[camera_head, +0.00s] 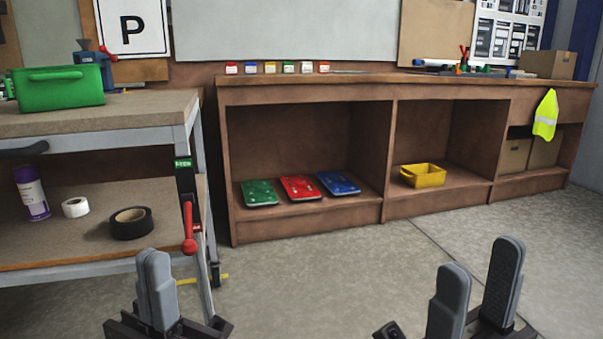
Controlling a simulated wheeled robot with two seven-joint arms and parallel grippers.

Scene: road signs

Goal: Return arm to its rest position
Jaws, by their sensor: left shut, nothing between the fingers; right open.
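My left gripper (156,290) is at the bottom left of the head view, its grey fingers together with nothing between them. My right gripper (476,292) is at the bottom right, its two grey fingers apart and empty. Most of both arms is below the picture's edge.
A metal-framed workbench (120,113) with a green bin (60,90) stands close on the left. A brown cabinet (300,97) along the back holds green, red and blue trays (338,184) and a yellow bin (423,175). The grey floor (330,270) between is clear.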

